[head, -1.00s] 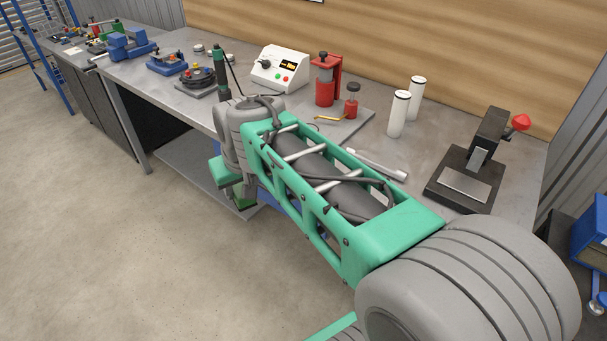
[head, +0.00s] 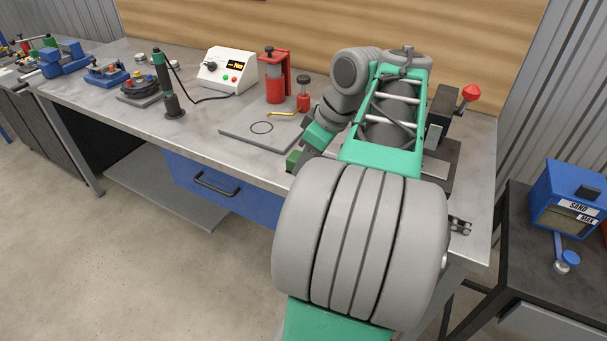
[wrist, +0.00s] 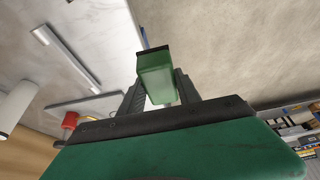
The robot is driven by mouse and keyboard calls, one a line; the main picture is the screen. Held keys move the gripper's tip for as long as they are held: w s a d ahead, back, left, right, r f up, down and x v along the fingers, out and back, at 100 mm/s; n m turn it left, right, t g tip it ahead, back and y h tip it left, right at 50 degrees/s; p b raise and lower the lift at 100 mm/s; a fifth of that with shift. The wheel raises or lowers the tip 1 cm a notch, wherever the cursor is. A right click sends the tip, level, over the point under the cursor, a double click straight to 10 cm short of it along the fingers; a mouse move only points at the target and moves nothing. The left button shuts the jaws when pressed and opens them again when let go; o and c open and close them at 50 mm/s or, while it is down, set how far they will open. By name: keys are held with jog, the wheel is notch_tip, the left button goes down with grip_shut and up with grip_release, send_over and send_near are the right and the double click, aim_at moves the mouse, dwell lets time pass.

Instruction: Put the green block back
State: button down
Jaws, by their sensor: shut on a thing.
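The green block (wrist: 156,75) is between the two dark fingers of my gripper (wrist: 160,92) in the wrist view, and the gripper is shut on it. In the head view the block (head: 293,160) shows as a small green piece at the bench's front edge, beside my gripper (head: 306,154), which is partly hidden by my arm. The wrist view has bench top to the left of the block and floor to the right. I cannot tell the block's exact height above the bench.
A grey plate (head: 240,132) with a dark ring stands left of my gripper. Behind it are a red press (head: 275,80) and a small red cylinder (head: 303,98). A black stand (head: 440,103) is right of my arm. A blue drawer (head: 220,190) is below. A white cylinder (wrist: 14,108) shows in the wrist view.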

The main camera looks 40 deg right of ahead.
jog(key=w+d+f, duration=0.4)
jog(key=w+f, duration=0.1)
jog(key=w+d+f, duration=0.2)
jog(key=w+f, duration=0.1)
jog(key=shift+d, duration=0.25)
jog(key=shift+w+d+f+b, duration=0.1)
jog(key=shift+f+b, duration=0.05)
jog(key=shift+f, duration=0.8)
jog(key=shift+w+d+f+b, duration=0.1)
jog(key=shift+f+b, duration=0.05)
jog(key=shift+f, duration=0.75)
jog(key=shift+f, duration=0.2)
jog(key=c, duration=0.9)
grip_release()
jog(key=shift+o, duration=0.2)
